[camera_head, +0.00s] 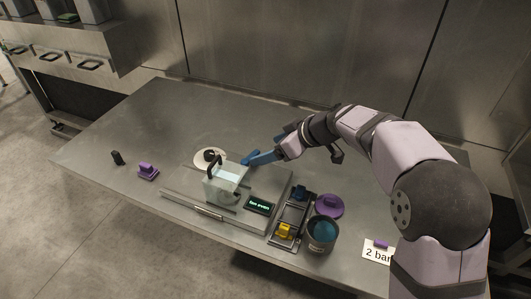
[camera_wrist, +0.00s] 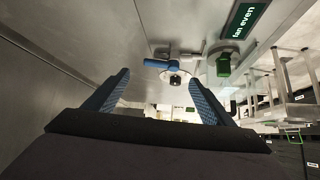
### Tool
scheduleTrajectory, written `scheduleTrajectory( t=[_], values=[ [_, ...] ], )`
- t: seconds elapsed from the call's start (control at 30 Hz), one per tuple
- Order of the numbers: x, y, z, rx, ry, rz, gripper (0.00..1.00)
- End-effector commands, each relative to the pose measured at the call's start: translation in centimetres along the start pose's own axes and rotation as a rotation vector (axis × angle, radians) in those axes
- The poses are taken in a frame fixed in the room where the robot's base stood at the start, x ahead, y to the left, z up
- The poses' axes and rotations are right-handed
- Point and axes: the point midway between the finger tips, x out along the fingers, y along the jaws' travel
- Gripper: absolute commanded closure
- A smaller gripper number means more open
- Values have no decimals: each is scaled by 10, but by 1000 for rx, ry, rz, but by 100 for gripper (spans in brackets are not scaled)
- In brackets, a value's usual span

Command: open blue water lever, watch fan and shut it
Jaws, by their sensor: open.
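In the wrist view a blue lever (camera_wrist: 157,64) sits on a pale pipe fitting with a dark round end, ahead of and between my fingertips, apart from them. My gripper (camera_wrist: 160,80) is open and empty, its two blue fingers spread wide. In the head view my gripper (camera_head: 259,150) is over the table behind the grey unit. There I cannot tell the lever from the blue fingers. The unit's display (camera_head: 259,205) is lit with green text that reads "fan even"; it also shows rotated in the wrist view (camera_wrist: 243,18).
A clear box (camera_head: 224,186) with a dark handle stands on the unit. A rack (camera_head: 290,220) with blue and yellow pieces, a purple lid (camera_head: 329,206) and a dark pot (camera_head: 321,236) are at the right. A "2 bar" card (camera_head: 379,253) lies near my arm.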

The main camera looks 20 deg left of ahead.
Motion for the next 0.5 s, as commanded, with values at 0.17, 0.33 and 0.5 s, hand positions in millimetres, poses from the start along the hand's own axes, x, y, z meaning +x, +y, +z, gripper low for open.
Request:
scheduleTrajectory(
  t=[0.17,0.33,0.5],
  values=[
    [-3,0,1,1,-2,-1,23],
    [-3,0,0,0,-1,-1,23],
    [-5,-1,-2,1,-1,-2,23]
  ],
)
